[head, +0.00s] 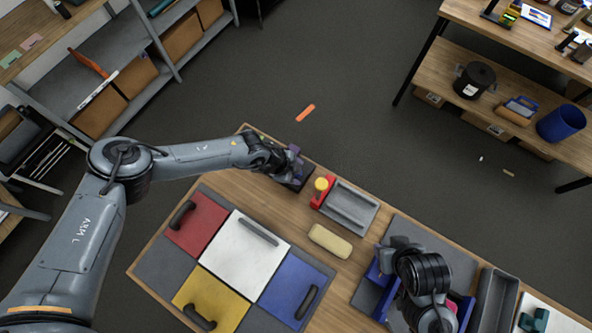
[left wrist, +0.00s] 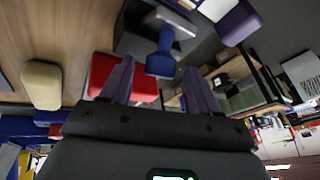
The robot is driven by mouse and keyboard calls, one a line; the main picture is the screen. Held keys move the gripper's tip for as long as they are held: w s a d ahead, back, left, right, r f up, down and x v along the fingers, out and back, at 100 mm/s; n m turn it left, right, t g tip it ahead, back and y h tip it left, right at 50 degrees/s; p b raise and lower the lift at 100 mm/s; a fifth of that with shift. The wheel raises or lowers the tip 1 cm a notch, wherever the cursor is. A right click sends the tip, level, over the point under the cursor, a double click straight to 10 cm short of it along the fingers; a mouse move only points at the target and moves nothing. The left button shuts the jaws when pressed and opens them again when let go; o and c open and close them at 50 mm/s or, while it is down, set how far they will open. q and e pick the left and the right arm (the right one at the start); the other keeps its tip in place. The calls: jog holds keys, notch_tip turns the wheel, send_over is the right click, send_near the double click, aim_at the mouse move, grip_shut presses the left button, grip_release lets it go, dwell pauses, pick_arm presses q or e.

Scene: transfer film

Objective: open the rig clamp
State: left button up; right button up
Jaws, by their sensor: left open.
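My left gripper (head: 296,158) is at the far edge of the wooden table, above a dark block (head: 297,180) that it partly hides. In the left wrist view my left gripper (left wrist: 160,82) is open, its two purple fingers apart with nothing held. Ahead of the fingers is a dark grey base with a blue lever (left wrist: 162,52) and a silvery part, likely the rig clamp; the fingers do not clearly touch it. A red block (left wrist: 143,86) shows behind and between the fingers. My right gripper is mostly hidden beneath its dark wrist at lower right in the head view.
A red stand with a yellow knob (head: 321,184) and a grey tray (head: 350,206) are right of my left gripper. A cream bar (head: 330,241) lies nearer. Coloured panels with handles, including a white one (head: 240,258), cover the table's left part. A shelf (head: 440,75) stands beyond open floor.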

pick_arm(q)
jog(key=c, duration=1)
jog(key=shift+s+d+f+t+y+p, duration=0.1)
jog(key=shift+s+d+t+y+p, duration=0.25)
jog(key=shift+y, duration=0.2)
jog(key=shift+s+d+f+t+y+p, duration=0.1)
jog(key=shift+d+t+y+p, duration=0.1)
jog(key=shift+d+y, duration=0.3)
jog(key=shift+c, duration=0.2)
jog(key=shift+s+d+f+m+t+y, duration=0.1)
jog(key=shift+d+f+m+t+y, duration=0.1)
jog(key=shift+y, duration=0.25)
jog(key=shift+s+d+f+m+t+y, duration=0.1)
jog(key=shift+m+t+y, duration=0.1)
jog(key=shift+y, duration=0.2)
jog(key=o, duration=1)
jog(key=shift+o, duration=0.2)
jog(key=shift+w, duration=0.1)
jog(key=shift+r, duration=0.1)
jog(key=d+v, duration=0.1)
jog(key=v, duration=0.9)
jog(key=shift+a+r+p, duration=0.3)
jog(key=shift+a+r, duration=0.05)
jog(key=shift+a, duration=0.15)
